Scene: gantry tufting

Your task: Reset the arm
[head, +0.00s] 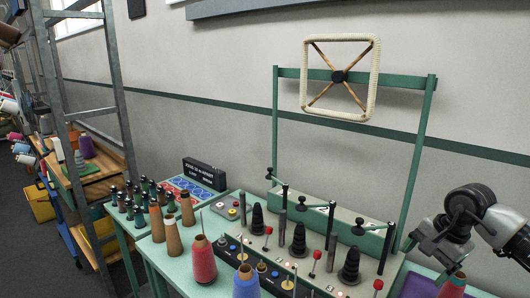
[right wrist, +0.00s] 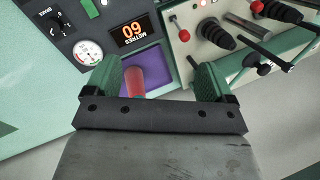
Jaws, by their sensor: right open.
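My right gripper (head: 447,258) hangs at the right, over the end of the machine bench. In the right wrist view my right gripper (right wrist: 157,78) is open, with its two green-padded fingers wide apart. A red cone-like piece (right wrist: 133,82) shows between them, nearer the left finger; I cannot tell whether it touches. It stands over a purple mat (right wrist: 158,66), which also shows in the head view (head: 415,286). Black-knobbed metal arms (head: 312,206) stand on the green machine (head: 335,240). My left gripper is not in view.
A green frame (head: 417,160) with a square cream-wound hoop (head: 375,80) rises behind the machine. Thread cones, including a red one (head: 202,262) and a blue one (head: 246,284), stand in front. A dial (right wrist: 88,52) and a lit display (right wrist: 133,32) lie beyond my fingers.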

